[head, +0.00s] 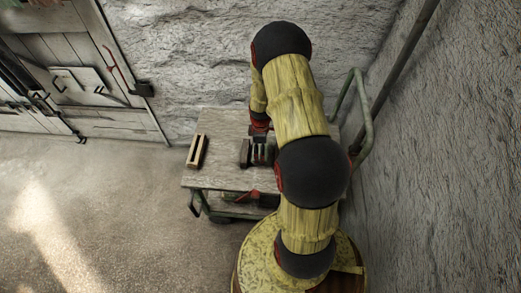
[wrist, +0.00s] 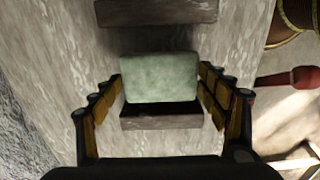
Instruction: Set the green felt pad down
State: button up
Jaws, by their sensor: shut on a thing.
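The green felt pad (wrist: 160,75) is a pale green, block-like piece between the fingers of my gripper (wrist: 161,82) in the wrist view. The fingers are shut on its left and right sides. A grey block (wrist: 160,121) shows just below the pad in the picture; whether the two touch, I cannot tell. In the head view my gripper (head: 260,153) is over the top of the wooden trolley (head: 217,123), partly covered by my arm. I cannot make out the pad there.
A second grey block (wrist: 155,12) is at the top of the wrist view. A slotted wooden piece (head: 197,151) lies on the trolley's left side. A red-handled thing (head: 255,193) is below the trolley top. A green rail (head: 366,110) and rough wall bound the right.

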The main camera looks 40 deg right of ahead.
jog(key=shift+f+b, duration=1.05)
jog(key=shift+f, duration=0.7)
jog(key=o, duration=1)
jog(key=shift+r, duration=0.1)
jog(key=shift+r+p, duration=1.5)
jog(key=shift+r, duration=0.45)
